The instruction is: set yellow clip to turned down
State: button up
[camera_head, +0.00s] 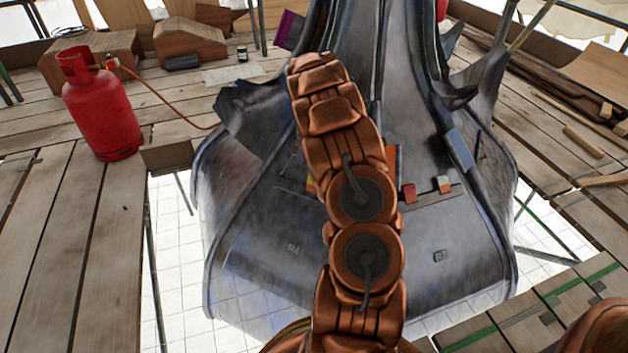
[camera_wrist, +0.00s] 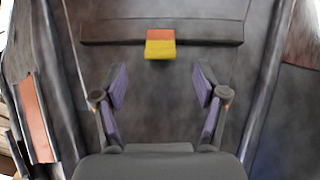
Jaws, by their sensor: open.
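The yellow clip (camera_wrist: 160,48) is a small folded tab on a dark ledge strip (camera_wrist: 110,32) of the grey metal finial. Its upper part is orange-red and its lower front is yellow. In the wrist view it lies beyond my gripper (camera_wrist: 161,83), centred between the fingers and apart from them. My gripper is open and empty, its purple-grey pads spread on both sides. My arm hides my gripper there.
On the finial (camera_head: 440,230), a red clip (camera_head: 408,193) and a white-and-orange clip (camera_head: 444,184) sit right of my arm. A copper-coloured strip (camera_wrist: 35,118) is at left in the wrist view. A red gas bottle (camera_head: 102,108) with a hose stands on the plank deck. Open gaps surround the finial.

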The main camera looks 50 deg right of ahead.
jog(key=shift+w+d+f, duration=0.15)
jog(key=shift+d+f, duration=0.6)
jog(key=shift+f, duration=0.1)
notch_tip(320, 180, down, 8)
jog(key=shift+r+b, duration=0.2)
jog(key=shift+b, duration=1.05)
